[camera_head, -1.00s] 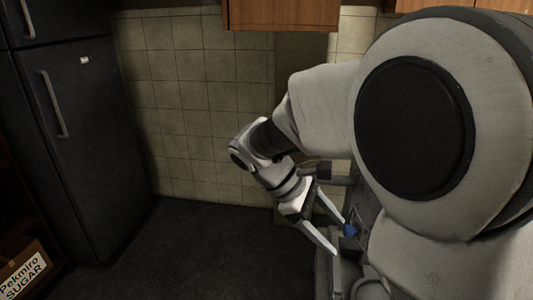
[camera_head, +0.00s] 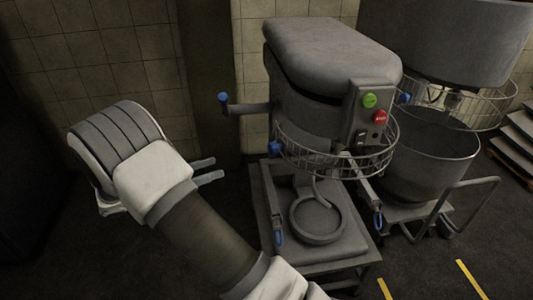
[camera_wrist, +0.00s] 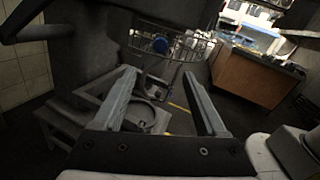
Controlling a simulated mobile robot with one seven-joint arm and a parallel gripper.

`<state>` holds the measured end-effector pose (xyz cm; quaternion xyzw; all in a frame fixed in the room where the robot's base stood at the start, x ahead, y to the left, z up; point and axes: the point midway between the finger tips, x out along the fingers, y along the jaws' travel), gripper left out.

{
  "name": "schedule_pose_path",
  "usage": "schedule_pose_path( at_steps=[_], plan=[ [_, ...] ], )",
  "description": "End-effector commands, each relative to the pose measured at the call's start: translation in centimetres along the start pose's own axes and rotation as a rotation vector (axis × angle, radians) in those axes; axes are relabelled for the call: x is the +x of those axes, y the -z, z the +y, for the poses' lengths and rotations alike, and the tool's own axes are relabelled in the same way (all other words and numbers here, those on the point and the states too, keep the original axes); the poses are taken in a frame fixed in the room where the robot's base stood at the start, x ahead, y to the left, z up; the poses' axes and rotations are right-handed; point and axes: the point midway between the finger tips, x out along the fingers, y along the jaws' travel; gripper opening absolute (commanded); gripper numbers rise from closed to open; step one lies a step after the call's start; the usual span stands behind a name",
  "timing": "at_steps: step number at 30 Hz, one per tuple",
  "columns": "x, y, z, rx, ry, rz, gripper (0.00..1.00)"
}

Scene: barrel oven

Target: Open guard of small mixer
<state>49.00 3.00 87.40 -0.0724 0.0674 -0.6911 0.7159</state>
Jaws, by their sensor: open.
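The small mixer (camera_head: 325,60) stands right of centre in the head view, grey, with green and red buttons on its side. Its wire guard (camera_head: 345,165) curves round the front below the head, with a blue knob (camera_head: 275,148) at its left end. The guard and knob also show ahead of my fingers in the wrist view, the guard (camera_wrist: 172,40) at the top middle. My gripper (camera_head: 212,171) is left of the mixer, open and empty, apart from the guard. Its two fingers (camera_wrist: 163,95) frame the mixer's lower part in the wrist view. My forearm hides no part of the guard.
A larger mixer with a bowl (camera_head: 430,150) and its own wire guard stands close on the right. A lever with a blue tip (camera_head: 223,97) juts left from the small mixer. A wooden counter (camera_wrist: 250,75) is farther off. Floor is free on the left.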

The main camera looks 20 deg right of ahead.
Motion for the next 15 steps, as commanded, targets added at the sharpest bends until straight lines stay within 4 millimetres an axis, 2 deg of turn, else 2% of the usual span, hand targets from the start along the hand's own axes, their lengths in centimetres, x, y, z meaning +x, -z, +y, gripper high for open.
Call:
schedule_pose_path(
  at_steps=[15],
  plan=[
    [11.0,0.2,-0.1,0.002,0.004,0.004,0.74]
  ],
)
